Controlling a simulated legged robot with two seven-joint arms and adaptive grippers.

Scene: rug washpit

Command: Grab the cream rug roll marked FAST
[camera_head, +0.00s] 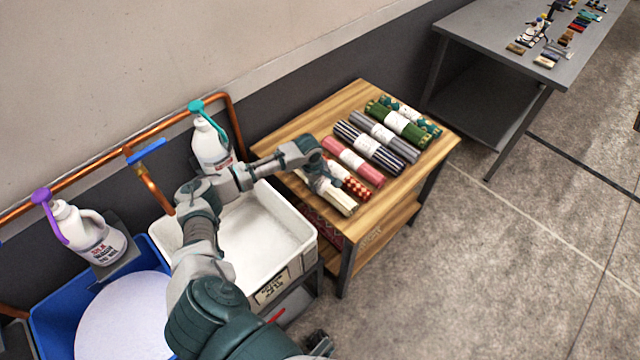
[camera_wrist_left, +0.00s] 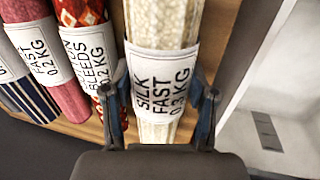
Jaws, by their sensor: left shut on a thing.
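The cream rug roll (camera_head: 338,199) lies at the near left end of a row of rolls on the wooden table (camera_head: 362,94). In the left wrist view the cream roll (camera_wrist_left: 164,24) wears a white band reading SILK FAST 0.3 KG. My left gripper (camera_wrist_left: 160,100) has one finger on each side of this band and is shut on the roll. In the head view my left gripper (camera_head: 318,176) reaches the roll from the left and hides part of it.
A red patterned roll marked BLEEDS (camera_wrist_left: 82,12) lies close beside the cream one. Pink (camera_head: 352,160), striped, grey and green rolls lie farther along. A white basin (camera_head: 300,262) and a white pump bottle (camera_head: 210,148) stand left of the table.

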